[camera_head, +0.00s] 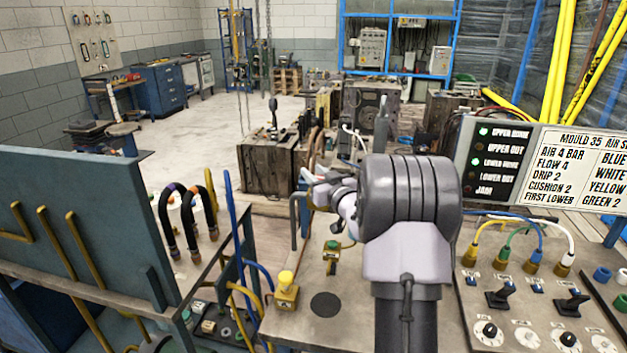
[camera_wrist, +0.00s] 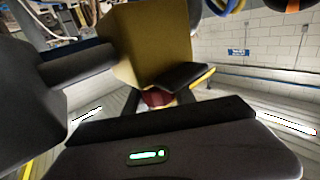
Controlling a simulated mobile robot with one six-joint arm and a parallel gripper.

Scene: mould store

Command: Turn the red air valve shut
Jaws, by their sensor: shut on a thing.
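In the wrist view, a small part of the red air valve (camera_wrist: 157,98) shows between the dark fingers of my gripper (camera_wrist: 158,104). My gripper is shut on it. A large brass-coloured block (camera_wrist: 150,42) stands right beyond the red part, with a dark round bar running into its left side. Most of the red part is hidden by the fingers and a black plate. In the head view my arm covers the middle of the bench, and I cannot make out the red valve or my fingertips clearly. How far the valve is turned cannot be told.
A brass fitting with a green top (camera_head: 332,252) and a yellow-knobbed valve (camera_head: 286,290) stand on the bench left of my arm. A control panel (camera_head: 530,310) with hoses and switches lies to the right, below a lettered sign (camera_head: 588,172). A blue-grey plate (camera_head: 85,220) rises at left.

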